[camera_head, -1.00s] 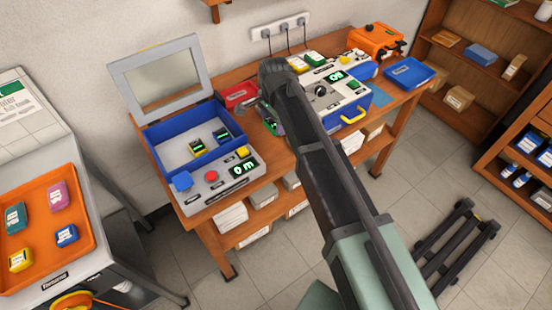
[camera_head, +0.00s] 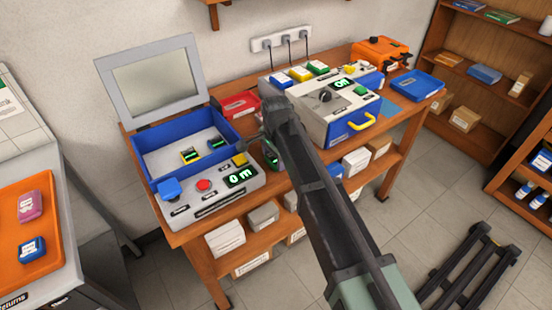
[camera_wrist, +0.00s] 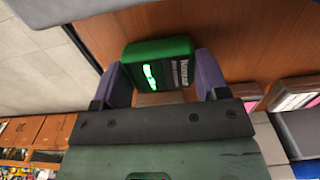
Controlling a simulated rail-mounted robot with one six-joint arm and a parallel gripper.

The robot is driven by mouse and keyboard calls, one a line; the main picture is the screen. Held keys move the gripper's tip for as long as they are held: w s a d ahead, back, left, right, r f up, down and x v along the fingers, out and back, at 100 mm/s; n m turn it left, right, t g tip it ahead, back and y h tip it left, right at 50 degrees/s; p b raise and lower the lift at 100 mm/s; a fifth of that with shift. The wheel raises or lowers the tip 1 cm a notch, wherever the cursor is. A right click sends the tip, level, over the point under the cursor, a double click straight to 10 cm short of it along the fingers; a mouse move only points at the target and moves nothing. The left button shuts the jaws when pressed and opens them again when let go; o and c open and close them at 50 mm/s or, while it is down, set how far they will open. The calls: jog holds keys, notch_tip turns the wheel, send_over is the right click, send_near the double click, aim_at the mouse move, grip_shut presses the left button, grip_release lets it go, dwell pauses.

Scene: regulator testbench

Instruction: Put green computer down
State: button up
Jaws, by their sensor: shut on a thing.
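The green computer (camera_wrist: 160,66) is a small box with a lit green display and white lettering on its dark face. My gripper (camera_wrist: 161,82) is shut on it, one finger on each side, as the wrist view shows. In the head view, a bit of the green computer (camera_head: 271,155) shows beside the dark end of my arm, in front of the wooden workbench (camera_head: 262,186), between the two test units. My arm hides most of my gripper there. I cannot tell whether the computer touches the bench.
A blue open case (camera_head: 153,170) with a grey control panel stands left, two small devices inside. A grey tester (camera_head: 318,119) with a yellow handle stands right, several coloured devices on top. A red tray (camera_head: 239,104), blue tray (camera_head: 418,85) and orange box (camera_head: 380,52) lie behind and right.

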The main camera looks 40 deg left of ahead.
jog(key=o, duration=1)
jog(key=shift+f, duration=0.15)
jog(key=shift+c, duration=0.2)
notch_tip(320, 180, up, 12)
jog(key=p, duration=1.2)
jog(key=shift+r, duration=0.25)
jog(key=w+d+n, duration=0.1)
jog(key=w+d, duration=0.2)
jog(key=d, duration=1.4)
jog(key=w+d+n, duration=0.1)
jog(key=w+d, duration=0.2)
jog(key=d, duration=1.3)
jog(key=s+d+n, duration=0.1)
jog(key=s+d, duration=0.3)
jog(key=d, duration=0.6)
jog(key=s+d+n, duration=0.1)
jog(key=s+d, duration=0.2)
jog(key=d, duration=0.8)
jog(key=shift+s+d, duration=0.15)
jog(key=shift+s, duration=0.25)
